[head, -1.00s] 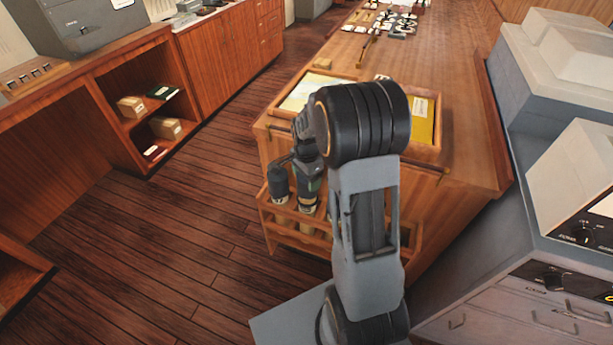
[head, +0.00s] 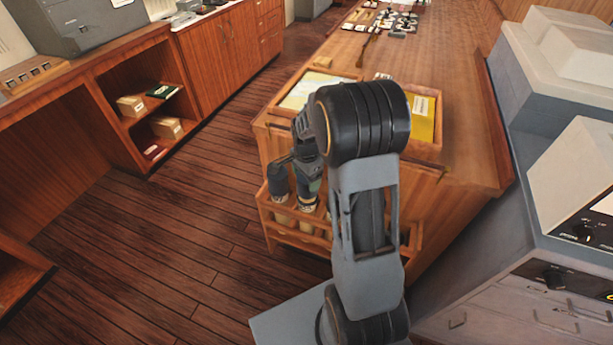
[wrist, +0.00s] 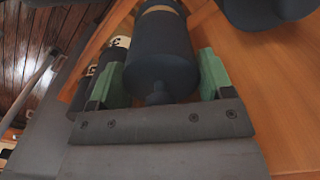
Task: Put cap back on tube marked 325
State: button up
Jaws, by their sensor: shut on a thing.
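My gripper (wrist: 162,80) has green fingers and is shut on a dark cylindrical cap (wrist: 160,62) with a small knob at its near end. A tan tube body (wrist: 158,10) shows just beyond the cap, in line with it. I cannot tell whether the cap is seated on it. In the head view my gripper (head: 312,188) is low over the tube rack (head: 285,238) at the counter's end, partly hidden by my arm. Another dark cap (head: 278,180) stands just left of it. Tube markings are too small to read, so I cannot pick out 325.
In the wrist view, another dark rounded cap (wrist: 268,8) is close on the upper right, and a tube with a white marked band (wrist: 119,43) is close on the left. The wooden counter (head: 440,120) rises behind the rack. The floor (head: 180,240) to the left is clear.

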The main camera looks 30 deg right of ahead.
jog(key=shift+f, duration=0.1)
jog(key=o, duration=0.9)
jog(key=shift+o, duration=0.2)
jog(key=shift+r+p, duration=2.55)
jog(key=shift+r, duration=0.95)
grip_shut()
jog(key=shift+f+b, duration=0.35)
jog(key=shift+f, duration=0.1)
